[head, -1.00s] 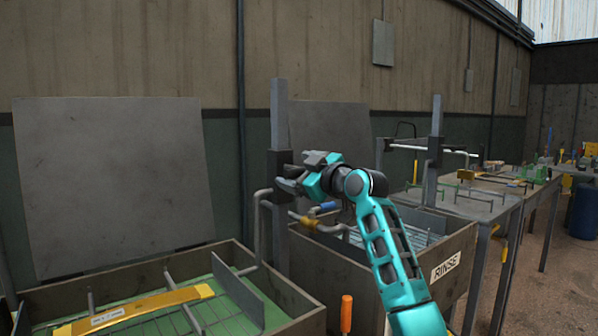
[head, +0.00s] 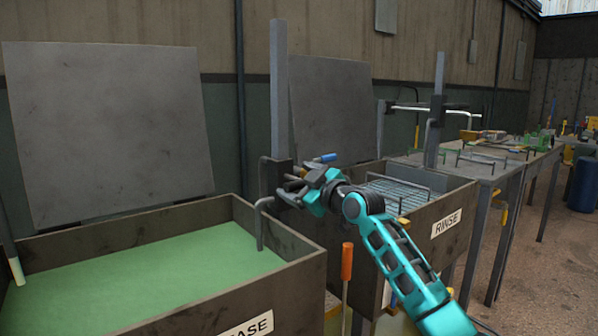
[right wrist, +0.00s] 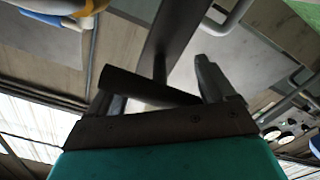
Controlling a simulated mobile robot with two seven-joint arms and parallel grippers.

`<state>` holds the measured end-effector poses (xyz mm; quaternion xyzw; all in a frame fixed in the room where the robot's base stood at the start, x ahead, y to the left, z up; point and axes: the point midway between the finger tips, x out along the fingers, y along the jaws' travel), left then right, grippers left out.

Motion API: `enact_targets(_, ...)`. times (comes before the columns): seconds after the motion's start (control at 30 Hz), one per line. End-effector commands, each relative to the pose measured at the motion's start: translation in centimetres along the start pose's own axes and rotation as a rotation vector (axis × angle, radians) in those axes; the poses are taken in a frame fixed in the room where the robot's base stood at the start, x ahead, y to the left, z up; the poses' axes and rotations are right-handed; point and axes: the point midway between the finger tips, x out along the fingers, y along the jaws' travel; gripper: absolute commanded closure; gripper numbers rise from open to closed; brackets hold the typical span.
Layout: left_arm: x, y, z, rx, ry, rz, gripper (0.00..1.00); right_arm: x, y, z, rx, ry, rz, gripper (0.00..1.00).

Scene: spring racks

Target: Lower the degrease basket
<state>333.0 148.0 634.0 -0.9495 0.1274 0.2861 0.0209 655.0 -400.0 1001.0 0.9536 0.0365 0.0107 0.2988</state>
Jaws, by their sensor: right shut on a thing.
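The degrease tank (head: 298,282) stands at the lower left, with part of its label showing. It is filled with flat green liquid (head: 150,265). The degrease basket is hidden; only its bent grey hanger arm (head: 260,230) shows, going down into the liquid. The hanger meets a dark sliding carriage (head: 268,178) low on an upright grey post (head: 279,90). My right gripper (head: 300,187) is at the carriage, shut on its dark handle. The handle (right wrist: 145,86) lies between the fingers in the right wrist view. My left gripper is not in view.
The rinse tank (head: 420,232) stands to the right, with a wire basket (head: 395,195) at its top. An orange-handled tool (head: 347,262) stands between the tanks. A grey panel (head: 105,130) rises behind the degrease tank. Benches with parts (head: 500,165) extend to the right.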

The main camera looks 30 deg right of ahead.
Motion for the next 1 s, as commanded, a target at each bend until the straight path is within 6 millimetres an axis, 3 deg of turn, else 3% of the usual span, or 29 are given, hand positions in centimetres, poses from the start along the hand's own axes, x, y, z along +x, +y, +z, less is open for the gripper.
enact_targets(0.1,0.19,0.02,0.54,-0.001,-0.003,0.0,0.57,0.05,-0.83,1.06,0.031,-0.006,-0.01,0.72)
enact_targets(0.53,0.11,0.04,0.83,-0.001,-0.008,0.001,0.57,0.08,-1.09,1.36,0.033,-0.008,-0.013,0.72)
enact_targets(0.57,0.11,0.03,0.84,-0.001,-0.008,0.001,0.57,0.08,-1.1,1.36,0.032,-0.008,-0.013,0.14)
enact_targets(0.7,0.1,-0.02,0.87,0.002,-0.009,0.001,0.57,0.07,-1.06,1.39,0.029,-0.009,-0.012,0.01)
enact_targets(1.0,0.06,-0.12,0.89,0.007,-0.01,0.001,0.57,-0.04,-0.9,1.38,0.023,-0.01,-0.009,0.0)
